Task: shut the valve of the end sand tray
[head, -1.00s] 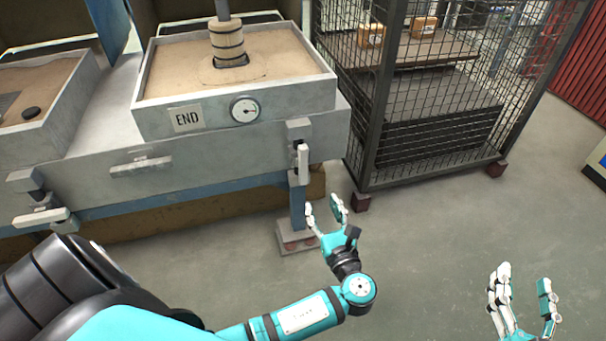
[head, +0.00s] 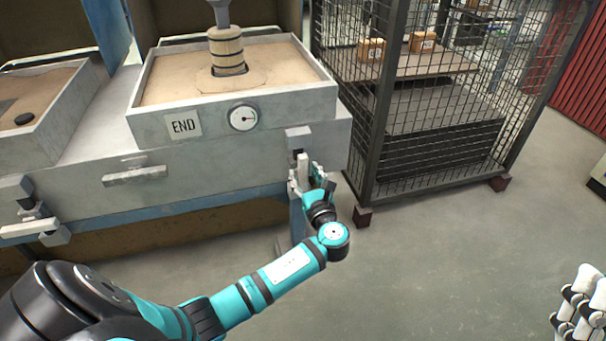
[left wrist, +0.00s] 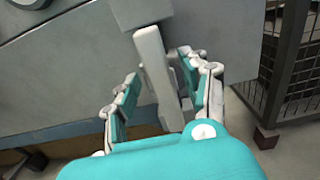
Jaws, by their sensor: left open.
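The end sand tray (head: 285,105) is a grey box of sand with an END plate (head: 184,125) and a round gauge (head: 243,118) on its front. Its valve (head: 298,135) is at the right end of the bench front. The pale valve handle (head: 303,162) hangs downward. My left gripper (head: 311,182) is open at the handle. In the left wrist view the handle (left wrist: 154,65) stands between the spread fingers of the left gripper (left wrist: 167,90); I cannot tell whether they touch it. My right gripper (head: 582,305) is partly cut off at the lower right, its grip unclear.
A wire mesh cage (head: 425,120) with boxes stands close to the right of the valve. Another sand tray (head: 40,105) and valve handle (head: 30,227) are at the left.

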